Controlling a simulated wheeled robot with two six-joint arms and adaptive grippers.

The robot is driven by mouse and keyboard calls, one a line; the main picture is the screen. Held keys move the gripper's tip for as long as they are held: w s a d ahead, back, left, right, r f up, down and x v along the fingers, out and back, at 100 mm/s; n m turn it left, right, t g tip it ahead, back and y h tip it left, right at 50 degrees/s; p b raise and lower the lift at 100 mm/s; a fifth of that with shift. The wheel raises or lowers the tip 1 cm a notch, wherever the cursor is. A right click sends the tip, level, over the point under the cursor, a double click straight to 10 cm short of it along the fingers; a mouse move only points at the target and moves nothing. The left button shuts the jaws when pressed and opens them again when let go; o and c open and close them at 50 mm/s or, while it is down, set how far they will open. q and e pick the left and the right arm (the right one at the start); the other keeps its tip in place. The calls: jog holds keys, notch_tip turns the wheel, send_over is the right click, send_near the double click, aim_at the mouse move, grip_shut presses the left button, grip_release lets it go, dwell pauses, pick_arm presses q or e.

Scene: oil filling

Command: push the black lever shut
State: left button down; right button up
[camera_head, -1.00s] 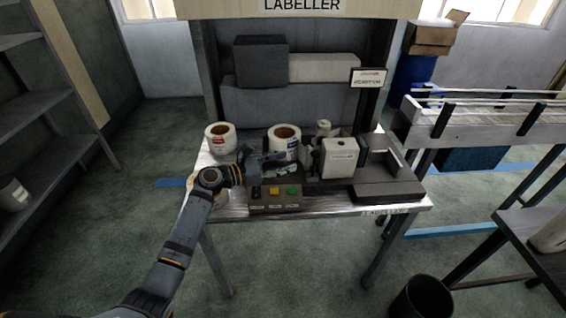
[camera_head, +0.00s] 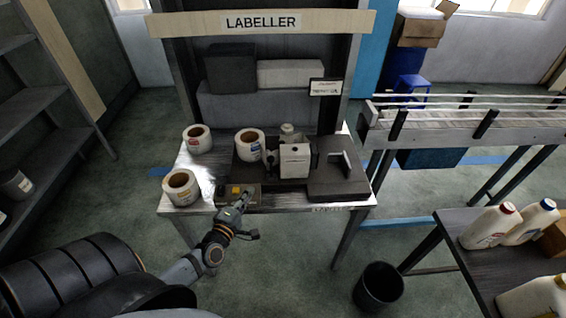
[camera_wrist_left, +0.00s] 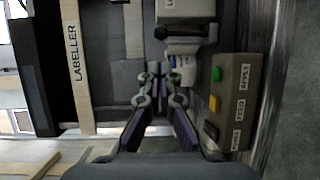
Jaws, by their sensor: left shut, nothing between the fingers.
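The labeller's white box (camera_head: 294,161) stands on a dark plate on the table. A small dark part that looks like the black lever (camera_head: 271,158) is at the box's left side; its exact position is hard to tell. In the left wrist view a black knob (camera_wrist_left: 161,32) shows just beyond my fingertips, apart from them. My left gripper (camera_head: 245,196) is shut and empty, over the front of the button box; its closed fingertips also show in the left wrist view (camera_wrist_left: 160,70). My right gripper is not in view.
The button box (camera_wrist_left: 238,100) has a green and a yellow button close beside my gripper. Label rolls stand at the table's left, one at the front (camera_head: 181,188) and one behind (camera_head: 198,139). A black bin (camera_head: 379,287) stands on the floor. A conveyor (camera_head: 460,133) runs at right.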

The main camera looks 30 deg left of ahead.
pick_arm(q)
jog(key=w, duration=0.2)
jog(key=b, duration=0.1)
send_near(271, 167)
jog(key=w+r, duration=0.3)
jog(key=w, duration=0.2)
jog(key=shift+w+a+r, duration=0.25)
jog(key=shift+w+a, duration=0.05)
jog(key=shift+a, duration=0.15)
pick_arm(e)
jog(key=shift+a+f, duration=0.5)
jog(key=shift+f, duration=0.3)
